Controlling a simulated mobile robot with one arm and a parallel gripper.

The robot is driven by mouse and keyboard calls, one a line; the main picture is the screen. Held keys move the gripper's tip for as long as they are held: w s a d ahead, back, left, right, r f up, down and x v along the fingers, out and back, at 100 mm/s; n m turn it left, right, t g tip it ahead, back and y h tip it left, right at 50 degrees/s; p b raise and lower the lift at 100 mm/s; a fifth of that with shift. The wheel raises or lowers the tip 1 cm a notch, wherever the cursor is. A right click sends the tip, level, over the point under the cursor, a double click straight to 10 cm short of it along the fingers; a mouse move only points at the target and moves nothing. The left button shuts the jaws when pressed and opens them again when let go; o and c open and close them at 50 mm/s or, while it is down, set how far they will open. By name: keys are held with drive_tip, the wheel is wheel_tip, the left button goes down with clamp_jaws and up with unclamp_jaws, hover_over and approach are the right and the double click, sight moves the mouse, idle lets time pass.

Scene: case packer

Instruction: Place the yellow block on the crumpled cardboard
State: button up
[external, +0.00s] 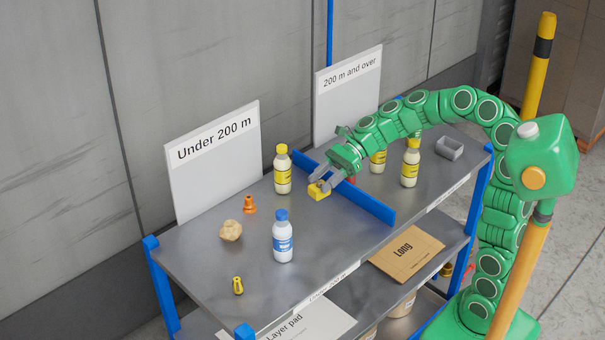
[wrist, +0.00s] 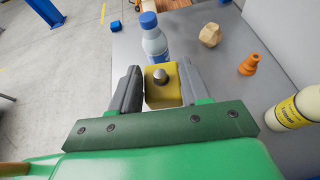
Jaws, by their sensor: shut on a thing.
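My gripper (external: 322,182) is shut on the yellow block (external: 317,193), just left of the blue divider on the top shelf. In the wrist view the yellow block (wrist: 160,95) sits between the two grey fingers of my gripper (wrist: 158,85), with a round grey knob on its face. I cannot tell how far it is above the shelf. A tan crumpled lump (external: 231,230), which looks like the crumpled cardboard, lies on the left part of the shelf, apart from the block. It also shows in the wrist view (wrist: 210,36).
A blue-capped bottle (external: 282,240) stands between block and lump, toward the front. A yellow-labelled bottle (external: 283,171) and an orange cone-like piece (external: 249,205) are behind. A small yellow-black piece (external: 238,286) lies front left. The blue divider (external: 366,203) crosses the shelf.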

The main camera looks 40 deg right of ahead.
drive_tip(key=w+a+r+n+g, duration=0.1)
drive_tip(key=w+a+r, duration=0.1)
drive_tip(key=a, duration=0.5)
drive_tip(key=w+a+r, duration=0.2)
drive_tip(key=a, duration=0.5)
hover_over(234, 221)
drive_tip(key=s, duration=0.2)
drive_tip(key=f, duration=0.8)
drive_tip(key=shift+w+d, duration=0.25)
drive_tip(key=shift+w+a+f, duration=0.3)
drive_tip(key=shift+w+f, duration=0.35)
drive_tip(key=shift+f, duration=1.65)
drive_tip(key=shift+f, duration=0.15)
drive_tip(key=o, duration=1.1)
